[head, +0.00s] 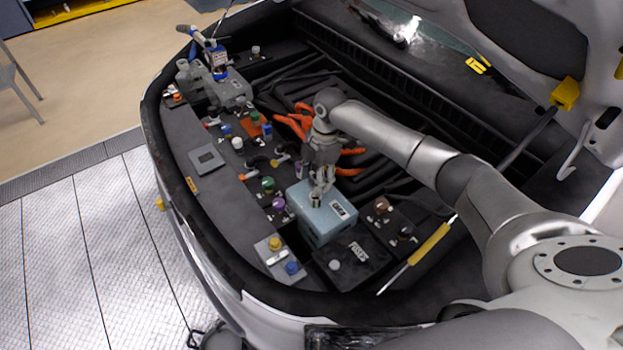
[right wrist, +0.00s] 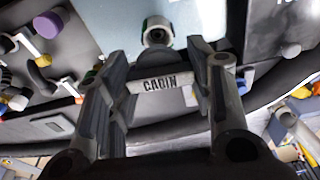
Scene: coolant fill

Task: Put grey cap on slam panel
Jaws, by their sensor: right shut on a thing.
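My right gripper (head: 319,184) points down over the light blue box (head: 318,226) in the engine bay. Its fingers are closed on a small round grey cap (head: 315,199) at the top of this box. In the right wrist view the fingers (right wrist: 160,62) stand on both sides, and a round pale piece with a dark middle (right wrist: 157,32) shows between and beyond their tips. The slam panel (head: 222,189) is the dark grey strip along the front edge. My left gripper is not in view.
A grey square plate (head: 207,158) lies on the panel. A yellow-handled rod (head: 429,243) lies right of the box. The panel's middle is mostly clear.

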